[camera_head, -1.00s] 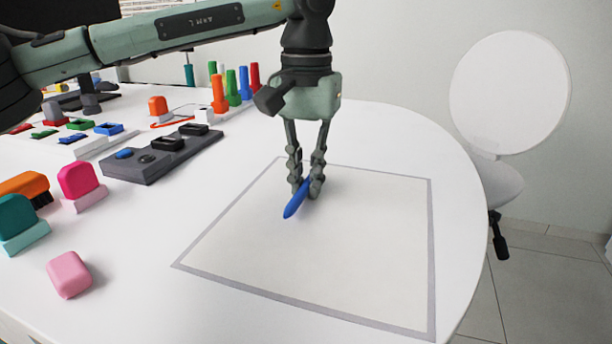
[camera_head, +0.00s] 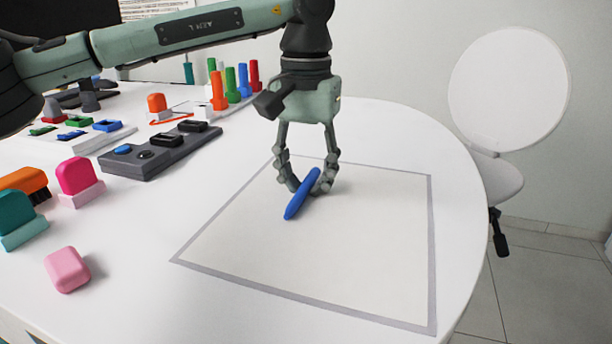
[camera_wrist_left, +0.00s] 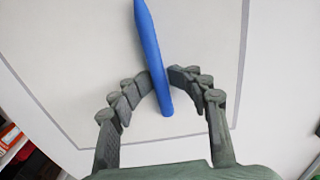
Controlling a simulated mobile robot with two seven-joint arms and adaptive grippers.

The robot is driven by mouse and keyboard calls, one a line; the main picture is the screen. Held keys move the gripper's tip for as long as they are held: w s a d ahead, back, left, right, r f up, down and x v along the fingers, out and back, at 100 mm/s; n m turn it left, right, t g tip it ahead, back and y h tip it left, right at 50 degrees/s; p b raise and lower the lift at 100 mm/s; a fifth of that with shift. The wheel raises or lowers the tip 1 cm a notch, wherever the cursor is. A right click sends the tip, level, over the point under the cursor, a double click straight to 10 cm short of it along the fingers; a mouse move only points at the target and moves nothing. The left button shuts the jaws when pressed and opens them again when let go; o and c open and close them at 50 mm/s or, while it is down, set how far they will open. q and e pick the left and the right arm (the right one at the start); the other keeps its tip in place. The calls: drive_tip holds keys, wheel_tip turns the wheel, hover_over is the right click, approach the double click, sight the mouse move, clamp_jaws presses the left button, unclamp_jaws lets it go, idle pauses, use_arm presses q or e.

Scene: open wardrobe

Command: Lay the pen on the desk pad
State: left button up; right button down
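The blue pen (camera_head: 301,194) lies on the desk pad (camera_head: 340,262), a white area with a grey border on the table, in its upper part. My left gripper (camera_head: 306,188) is open around the pen, with its fingers spread low over the pad. In the left wrist view the pen (camera_wrist_left: 150,55) lies between the open fingertips (camera_wrist_left: 155,92), with a gap at the left finger. On the right the finger is close to the pen; whether it touches I cannot tell. My right gripper is not in view.
A grey tray (camera_head: 150,160), a pink eraser-like block (camera_head: 67,269), pink and teal stamps (camera_head: 80,178) and several upright coloured markers (camera_head: 231,85) stand left of the pad. A white chair (camera_head: 508,95) is beyond the right edge. The pad's front is clear.

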sight(306, 181)
use_arm(q)
drive_tip(key=shift+s+f, duration=0.1)
drive_tip(key=shift+f, duration=0.1)
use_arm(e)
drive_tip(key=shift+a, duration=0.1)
